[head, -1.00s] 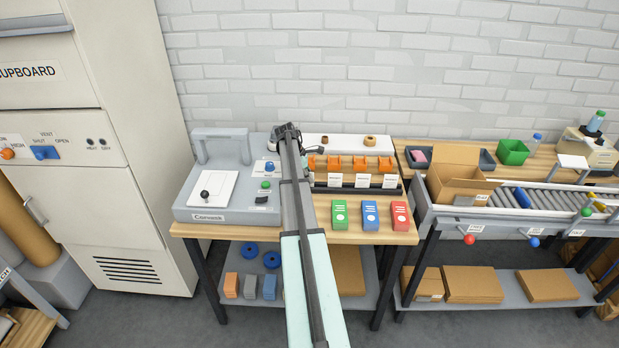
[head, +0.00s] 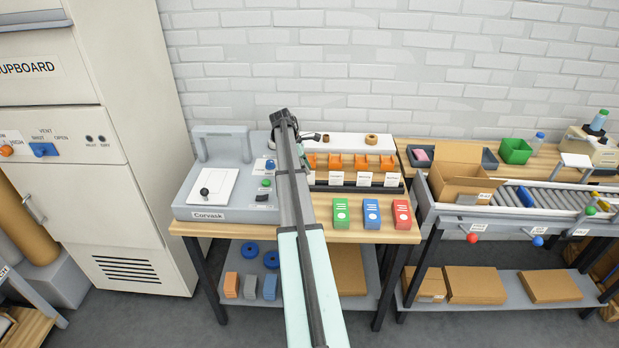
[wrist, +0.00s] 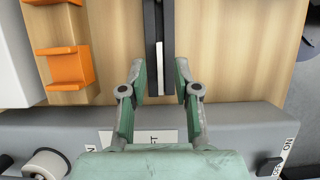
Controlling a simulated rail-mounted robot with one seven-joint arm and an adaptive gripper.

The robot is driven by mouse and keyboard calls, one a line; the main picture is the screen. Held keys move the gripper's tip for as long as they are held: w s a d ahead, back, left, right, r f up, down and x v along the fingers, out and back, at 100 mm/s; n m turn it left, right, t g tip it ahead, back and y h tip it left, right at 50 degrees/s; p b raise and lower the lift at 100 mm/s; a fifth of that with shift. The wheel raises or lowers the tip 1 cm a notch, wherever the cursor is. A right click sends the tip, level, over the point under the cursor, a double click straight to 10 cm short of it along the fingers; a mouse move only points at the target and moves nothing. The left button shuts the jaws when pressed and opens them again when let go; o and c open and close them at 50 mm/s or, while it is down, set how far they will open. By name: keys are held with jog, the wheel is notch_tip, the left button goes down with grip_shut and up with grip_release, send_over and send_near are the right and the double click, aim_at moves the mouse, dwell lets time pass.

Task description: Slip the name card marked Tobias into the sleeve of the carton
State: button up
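Several white name cards stand in a dark rack on the bench; three show clearly in the head view, a left one (head: 336,178), a middle one (head: 363,179) and a right one (head: 391,181). Their print is too small to read, so I cannot tell which is Tobias. In the wrist view my gripper (wrist: 161,75) is open, with its fingers on either side of the dark rack (wrist: 152,30). The white edge of one card (wrist: 160,62) shows between the fingers. The open carton (head: 458,187) stands right, on the conveyor.
Orange holders (head: 361,163) stand behind the cards. Green (head: 341,215), blue (head: 371,214) and red (head: 402,215) boxes stand in front. A grey Corvask machine (head: 208,216) is at left. The conveyor rollers (head: 550,196) run right of the carton.

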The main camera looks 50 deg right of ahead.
jog(key=b+v, duration=0.2)
jog(key=v, duration=0.5)
jog(key=shift+r, duration=0.25)
